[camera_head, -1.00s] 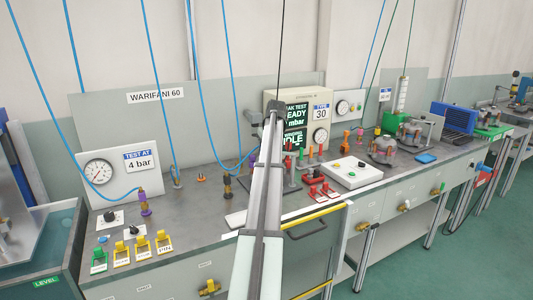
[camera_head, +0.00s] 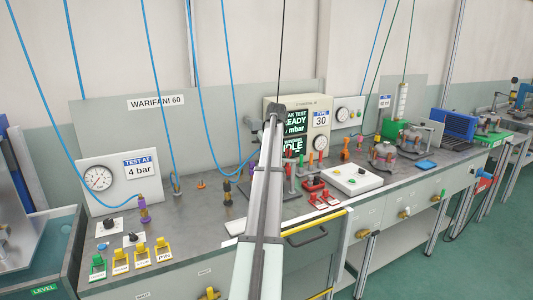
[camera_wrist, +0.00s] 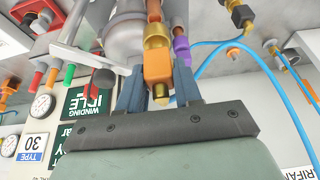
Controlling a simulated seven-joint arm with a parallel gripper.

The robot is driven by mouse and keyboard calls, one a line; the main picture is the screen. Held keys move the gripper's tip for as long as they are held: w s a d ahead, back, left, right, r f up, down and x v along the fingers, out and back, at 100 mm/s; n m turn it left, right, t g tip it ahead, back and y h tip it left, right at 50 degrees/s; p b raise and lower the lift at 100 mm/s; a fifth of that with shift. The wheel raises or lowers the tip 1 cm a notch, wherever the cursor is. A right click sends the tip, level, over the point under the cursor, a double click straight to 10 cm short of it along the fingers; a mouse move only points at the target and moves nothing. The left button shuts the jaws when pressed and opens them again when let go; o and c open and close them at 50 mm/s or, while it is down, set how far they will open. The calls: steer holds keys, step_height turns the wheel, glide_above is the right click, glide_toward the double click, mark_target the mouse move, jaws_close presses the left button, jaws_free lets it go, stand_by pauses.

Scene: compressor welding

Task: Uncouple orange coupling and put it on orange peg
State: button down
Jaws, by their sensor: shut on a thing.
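In the wrist view, my gripper (camera_wrist: 158,92) is shut on the orange coupling (camera_wrist: 158,62), with one finger on each side. A brass fitting is in line with the coupling, by a rounded grey metal vessel (camera_wrist: 128,40). I cannot tell whether the coupling is still joined to it. In the head view my arm hides the gripper and coupling.
A purple coupling (camera_wrist: 182,48) on a blue hose is close beside my gripper. A black-and-brass fitting (camera_head: 227,191) stands on the bench left of my arm. Red clamps (camera_head: 323,198) and a white control box (camera_head: 351,180) stand to the right. Blue hoses hang at left.

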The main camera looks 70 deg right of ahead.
steer(key=w+d, duration=0.1)
steer(key=w, duration=0.1)
steer(key=w+d+r, duration=0.1)
steer(key=w, duration=0.2)
steer(key=w+d+r, duration=0.1)
steer(key=w, duration=0.2)
steer(key=w+f+n+y, duration=0.1)
steer(key=w+f+n, duration=0.2)
steer(key=w, duration=1)
steer(key=w+a+f+n+t+y, duration=0.1)
steer(key=w+f+n, duration=0.2)
steer(key=w, duration=1)
steer(key=shift+x, duration=0.8)
steer(key=shift+a+f, duration=0.1)
steer(key=shift+a, duration=0.05)
steer(key=shift+f, duration=2.85)
steer(key=shift+f, duration=1.25)
steer(key=c, duration=0.7)
jaws_free()
